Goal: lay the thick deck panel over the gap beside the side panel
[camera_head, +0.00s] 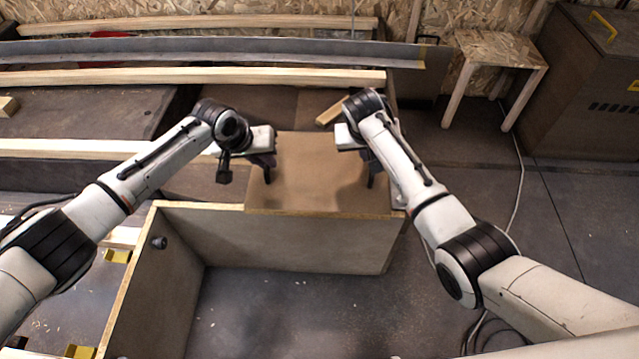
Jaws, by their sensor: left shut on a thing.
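The thick deck panel (318,160) is a flat brown board lying level, or nearly so, between my two arms. Its near edge is over the top of an upright brown panel (290,240); I cannot tell whether it touches. Another upright panel (152,285) with a pale edge joins at the left corner; I cannot tell which is the side panel. My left gripper (267,172) is shut on the deck panel at its left part. My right gripper (370,178) is at the panel's right part, its grip partly hidden by the arm. The gap is hidden.
A small wood block (331,113) lies behind the deck panel. Long pale beams (210,77) and a grey rail (220,47) cross the back. A small table (500,47) and a brown cabinet (585,90) stand back right. Floor (560,205) is clear at right, apart from cables.

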